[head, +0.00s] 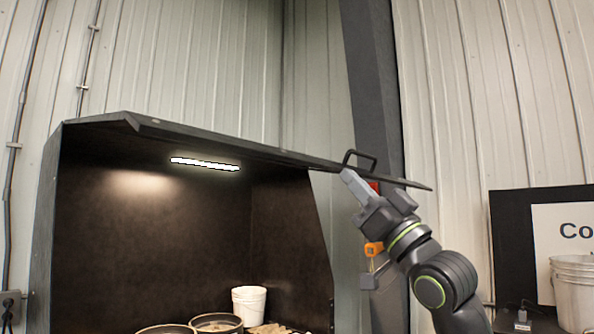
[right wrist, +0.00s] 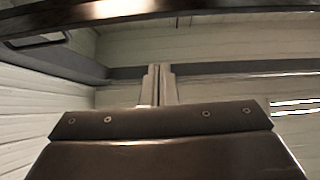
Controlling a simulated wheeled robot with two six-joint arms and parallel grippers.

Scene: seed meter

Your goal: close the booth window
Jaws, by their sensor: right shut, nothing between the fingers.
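The booth window (head: 280,155) is a dark flat panel along the top front of the dark booth (head: 150,230). It stands raised and open, nearly level, sloping down slightly to the right. Its black bar handle (head: 361,157) sticks up near the right end. My right gripper (head: 347,175) is shut and empty, with its fingertips close to the panel just below the handle. I cannot tell whether they touch it. In the right wrist view the gripper's fingers (right wrist: 158,84) are together, with nothing between them. My left gripper is not in view.
A lit strip lamp (head: 205,164) is inside the booth. A white bucket (head: 249,305) and round pans (head: 217,322) stand low inside it. A dark column (head: 370,80) rises behind my right arm. A sign board (head: 512,235) and another bucket (head: 574,290) are at the right.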

